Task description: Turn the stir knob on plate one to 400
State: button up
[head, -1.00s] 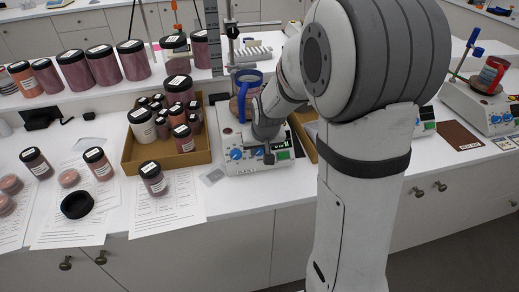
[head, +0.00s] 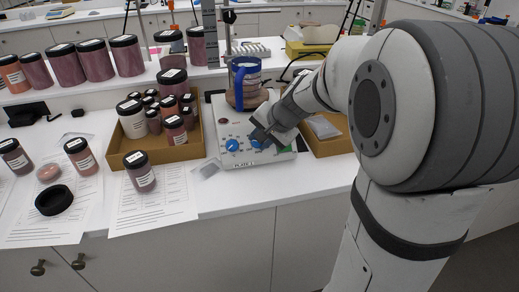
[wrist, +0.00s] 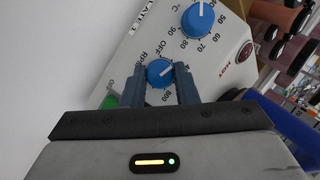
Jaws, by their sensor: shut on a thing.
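Plate one (head: 290,156) is a white hotplate with the label PLATE 1 on its front. Its blue stir knob (wrist: 160,73), marked RPM with OFF and 800 beside it, sits between my fingers in the wrist view. A pale pointer line on the knob slants up and right, near a partly hidden number starting with 4. My gripper (wrist: 160,88) is shut on the stir knob, one finger on each side. In the head view my gripper (head: 260,136) is at the panel's right and mostly hides that knob. The blue heat knob (head: 232,145) is beside it; it also shows in the wrist view (wrist: 198,20).
A blue-handled beaker (head: 244,88) with reddish contents stands on the plate. A cardboard box of jars (head: 185,152) is close on the left, and another cardboard tray (head: 330,146) is on the right. Papers and a jar (head: 140,171) lie at the front left.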

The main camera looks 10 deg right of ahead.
jog(key=m+b, duration=0.1)
jog(key=b, duration=0.1)
jog(key=m+t+b, duration=0.1)
jog(key=m, duration=0.1)
jog(key=shift+d+f+m+y+b, duration=0.1)
jog(key=shift+f+m+y+b, duration=0.1)
jog(key=shift+m+y+b, duration=0.15)
jog(key=shift+s+m+t+b, duration=0.1)
jog(key=shift+m+t+b, duration=0.3)
jog(key=shift+m+b, duration=0.4)
jog(key=shift+r+y, duration=0.1)
jog(key=shift+y, duration=0.15)
jog(key=o, duration=1)
jog(key=p+v, duration=0.1)
jog(key=v, duration=0.6)
jog(key=shift+s+r, duration=0.25)
jog(key=shift+s, duration=0.05)
